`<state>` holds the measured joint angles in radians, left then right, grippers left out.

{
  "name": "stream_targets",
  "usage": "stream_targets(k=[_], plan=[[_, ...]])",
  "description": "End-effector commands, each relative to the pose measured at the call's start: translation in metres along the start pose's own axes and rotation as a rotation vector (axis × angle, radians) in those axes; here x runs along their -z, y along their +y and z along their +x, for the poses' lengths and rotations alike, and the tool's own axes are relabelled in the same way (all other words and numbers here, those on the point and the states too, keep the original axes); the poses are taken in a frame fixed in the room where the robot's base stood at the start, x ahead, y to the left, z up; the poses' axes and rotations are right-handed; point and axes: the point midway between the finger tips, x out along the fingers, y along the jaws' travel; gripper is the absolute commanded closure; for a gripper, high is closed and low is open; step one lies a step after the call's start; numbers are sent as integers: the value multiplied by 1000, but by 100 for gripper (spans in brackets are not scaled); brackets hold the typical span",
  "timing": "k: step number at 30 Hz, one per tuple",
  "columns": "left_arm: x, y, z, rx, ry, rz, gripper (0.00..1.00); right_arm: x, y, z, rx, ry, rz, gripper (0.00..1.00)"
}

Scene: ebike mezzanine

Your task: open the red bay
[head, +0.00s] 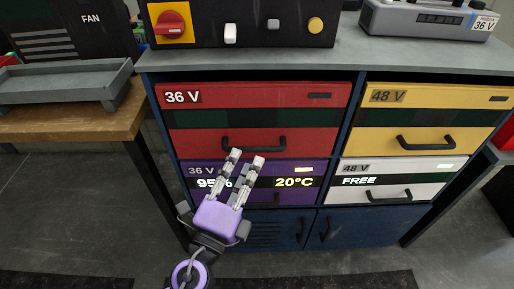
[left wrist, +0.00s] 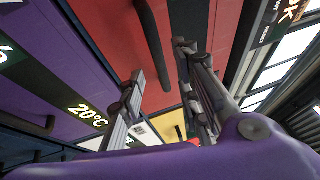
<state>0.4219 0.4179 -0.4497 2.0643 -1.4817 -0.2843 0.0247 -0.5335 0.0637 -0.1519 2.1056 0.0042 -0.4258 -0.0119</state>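The red bay (head: 190,120), marked 36 V, is the upper left drawer of the blue cabinet and looks shut. Its black handle (head: 270,143) runs along its lower part. My left gripper (head: 247,157) is in front of the cabinet, with its fingertips just below the handle in the head view. Its two fingers are apart with nothing between them. In the left wrist view the handle (left wrist: 149,30) appears in line with the gap between the fingertips (left wrist: 160,62); I cannot tell whether they touch. My right gripper is not in view.
Below is a purple bay (head: 200,170) showing 95% and 20°C. To the right are a yellow bay (head: 375,118) and a white bay (head: 420,190). A control panel with a red knob (head: 170,28) stands on top. A wooden bench (head: 75,125) with a grey tray (head: 60,95) is at left.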

Motion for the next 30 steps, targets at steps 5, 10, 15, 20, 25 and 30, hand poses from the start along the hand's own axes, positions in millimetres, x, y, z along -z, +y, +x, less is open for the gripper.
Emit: stream_targets(k=[5, 10, 15, 20, 25, 30], plan=[[0, -4, 32, 4, 2, 0, 69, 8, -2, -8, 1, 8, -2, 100], [0, -3, 51, 3, 1, -2, 69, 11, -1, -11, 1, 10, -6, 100], [0, -1, 57, 1, 1, -3, 69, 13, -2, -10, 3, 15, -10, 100], [0, 0, 57, 0, 0, -3, 69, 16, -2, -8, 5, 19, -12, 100], [0, 0, 57, 0, 0, -3, 86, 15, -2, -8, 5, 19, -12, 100], [0, 0, 57, 0, 0, -3, 100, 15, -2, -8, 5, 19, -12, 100]])
